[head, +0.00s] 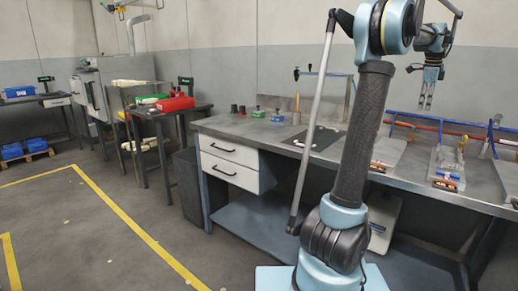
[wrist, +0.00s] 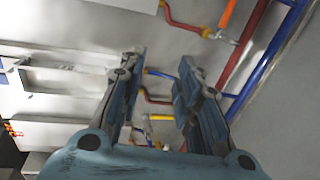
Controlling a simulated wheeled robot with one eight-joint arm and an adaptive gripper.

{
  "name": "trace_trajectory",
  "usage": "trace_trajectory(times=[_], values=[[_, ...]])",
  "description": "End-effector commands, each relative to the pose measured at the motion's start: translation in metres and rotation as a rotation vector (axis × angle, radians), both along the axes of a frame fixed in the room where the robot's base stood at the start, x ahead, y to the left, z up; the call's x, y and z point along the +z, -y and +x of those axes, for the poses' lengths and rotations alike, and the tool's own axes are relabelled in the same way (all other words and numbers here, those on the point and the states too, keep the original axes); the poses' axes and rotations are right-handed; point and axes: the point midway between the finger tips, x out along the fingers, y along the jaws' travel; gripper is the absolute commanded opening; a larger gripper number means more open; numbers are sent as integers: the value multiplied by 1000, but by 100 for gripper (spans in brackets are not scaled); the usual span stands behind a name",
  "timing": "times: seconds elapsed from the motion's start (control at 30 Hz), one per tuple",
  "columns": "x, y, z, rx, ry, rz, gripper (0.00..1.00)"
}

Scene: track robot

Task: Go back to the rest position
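My gripper (head: 428,88) hangs in the air over the right part of the workbench (head: 220,124) in the head view, with its fingers pointing down. In the wrist view my gripper (wrist: 160,85) has its two fingers apart, with nothing between them. Behind the fingers the wrist view shows a pale surface with red and blue pipes (wrist: 262,85) and a grey tray-like fixture (wrist: 60,75). My arm rises in the middle of the head view and hides part of the bench.
Red and blue pipes (head: 440,130) run along the back of the bench. Metal fixtures (head: 448,168) stand on its right part. Small colored items (head: 256,112) and a dark mat (head: 312,138) lie further left. A side table (head: 165,113) holds a red box.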

Motion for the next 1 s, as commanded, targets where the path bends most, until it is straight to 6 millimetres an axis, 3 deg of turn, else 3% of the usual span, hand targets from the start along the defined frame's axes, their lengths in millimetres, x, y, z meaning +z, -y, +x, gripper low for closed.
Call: trace_trajectory(times=[0.07, 0.27, 0.57, 0.67, 1.0], values=[[0, 1, -1, -2, 0, 0, 31], [-4, -24, 0, 79, -11, -10, 31], [-6, -82, -9, 244, -22, -28, 31], [-10, -111, -12, 328, -28, -39, 31], [-42, -246, -49, 750, -56, -91, 31]])
